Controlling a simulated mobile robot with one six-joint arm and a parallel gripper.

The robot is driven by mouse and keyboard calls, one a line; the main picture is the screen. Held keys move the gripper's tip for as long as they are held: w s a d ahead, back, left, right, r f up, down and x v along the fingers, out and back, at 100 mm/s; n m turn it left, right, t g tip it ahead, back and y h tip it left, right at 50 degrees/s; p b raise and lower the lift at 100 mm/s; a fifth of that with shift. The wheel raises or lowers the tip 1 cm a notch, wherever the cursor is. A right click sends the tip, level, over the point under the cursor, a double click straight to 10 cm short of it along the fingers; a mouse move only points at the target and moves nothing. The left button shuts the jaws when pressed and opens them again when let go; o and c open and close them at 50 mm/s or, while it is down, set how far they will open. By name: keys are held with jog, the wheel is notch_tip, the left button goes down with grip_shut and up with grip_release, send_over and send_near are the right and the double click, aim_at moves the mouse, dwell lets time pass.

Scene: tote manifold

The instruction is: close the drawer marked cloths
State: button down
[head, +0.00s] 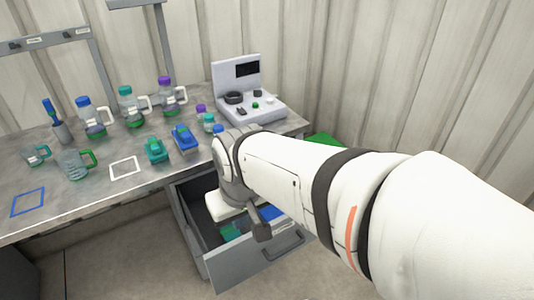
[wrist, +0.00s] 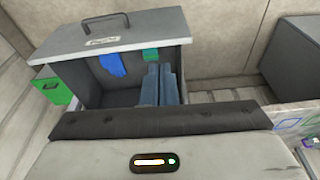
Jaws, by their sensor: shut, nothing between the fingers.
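The drawer (head: 262,262) is grey and stands pulled out from under the desk, with a bar handle on its front. A blue cloth (head: 273,212) and a green cloth (head: 232,230) lie inside it. In the wrist view the drawer front (wrist: 150,32) shows its handle (wrist: 106,20) and a small pale label (wrist: 103,42), too small to read surely. My gripper (wrist: 159,68) is shut and empty, over the drawer's inside, apart from the handle. In the head view my arm hides the fingertips and part of the drawer.
The desk top (head: 105,190) holds several jugs, a cup with blue-handled tools, two small coloured items and a grey device (head: 248,95) at the back right. A green bin (wrist: 48,88) stands beside the drawer. The floor in front of the drawer is clear.

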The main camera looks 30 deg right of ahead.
jog(key=w+d+f+m+y+b, duration=0.1)
jog(key=d+f+m+y+b, duration=0.2)
jog(key=f+m+b, duration=0.3)
jog(key=w+d+f+m+t+y+b, duration=0.1)
jog(key=d+f+m+y+b, duration=0.3)
jog(key=f, duration=0.3)
jog(key=w+d+f+m+y+b, duration=0.1)
jog(key=d+f+m+y+b, duration=0.15)
jog(key=f+m+b, duration=0.4)
jog(key=s+d+f+m+t+h+b, duration=0.35)
jog(key=d+m+t, duration=0.2)
jog(key=d, duration=0.35)
jog(key=s+d+f+m+t+h+b, duration=0.2)
jog(key=d+f+m+t+b, duration=0.25)
jog(key=d+m, duration=0.35)
jog(key=s+d+f+m+t+h+b, duration=0.3)
jog(key=d+f+m+t, duration=0.15)
jog(key=d, duration=0.55)
jog(key=w+m+b, duration=0.1)
jog(key=w+b, duration=0.2)
jog(key=w, duration=1)
jog(key=shift+w+a+f+b, duration=0.2)
jog(key=shift+w+b, duration=0.1)
jog(key=shift+w, duration=0.1)
